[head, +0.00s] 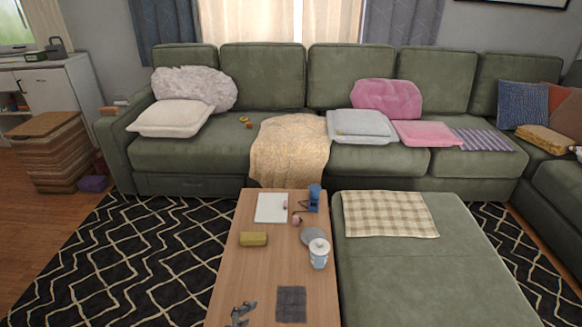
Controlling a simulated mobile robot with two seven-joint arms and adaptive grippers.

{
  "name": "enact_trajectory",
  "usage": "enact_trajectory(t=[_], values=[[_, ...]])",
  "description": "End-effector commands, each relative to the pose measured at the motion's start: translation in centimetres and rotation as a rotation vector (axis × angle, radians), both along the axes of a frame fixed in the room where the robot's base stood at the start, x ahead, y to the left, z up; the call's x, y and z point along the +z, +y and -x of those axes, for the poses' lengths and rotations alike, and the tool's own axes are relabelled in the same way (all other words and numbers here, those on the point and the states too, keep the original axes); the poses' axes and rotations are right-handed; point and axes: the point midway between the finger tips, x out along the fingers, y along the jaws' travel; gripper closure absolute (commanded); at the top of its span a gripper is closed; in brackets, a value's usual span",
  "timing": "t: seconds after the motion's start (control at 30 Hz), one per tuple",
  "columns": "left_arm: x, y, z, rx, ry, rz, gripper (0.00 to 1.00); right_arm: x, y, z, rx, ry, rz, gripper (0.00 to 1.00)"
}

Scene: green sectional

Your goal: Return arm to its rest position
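My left gripper (243,314) shows at the bottom edge of the head view, over the near left part of the wooden coffee table (275,268). Only its dark grey fingers show. They look spread apart, with nothing seen between them. The rest of that arm is out of the frame. My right gripper and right arm are not in view.
The table bears a dark grey cloth (291,304), a yellow block (254,239), a lidded cup (318,258), a white notepad (271,208) and a blue item (314,196). A green ottoman (415,270) adjoins it on the right; patterned rug (130,260) lies left.

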Motion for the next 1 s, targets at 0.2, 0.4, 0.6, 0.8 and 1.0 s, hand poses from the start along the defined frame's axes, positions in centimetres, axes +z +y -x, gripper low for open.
enact_trajectory(t=[0.2, 0.4, 0.6, 0.8, 1.0], values=[[1.5, 6.2, 7.9, 0.259, 0.031, 0.044, 0.08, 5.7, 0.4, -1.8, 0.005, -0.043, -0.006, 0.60], [2.4, 11.8, 17.1, 0.474, 0.115, 0.020, 0.08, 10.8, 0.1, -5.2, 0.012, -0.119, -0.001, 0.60], [2.7, 14.1, 24.4, 0.605, 0.212, 0.020, 0.08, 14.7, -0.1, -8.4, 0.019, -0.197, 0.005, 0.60], [2.4, 14.4, 27.1, 0.626, 0.250, 0.013, 0.08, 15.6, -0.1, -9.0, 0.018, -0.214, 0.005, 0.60], [2.1, 14.3, 27.3, 0.624, 0.255, 0.012, 0.08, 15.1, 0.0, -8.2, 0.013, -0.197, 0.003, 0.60]])
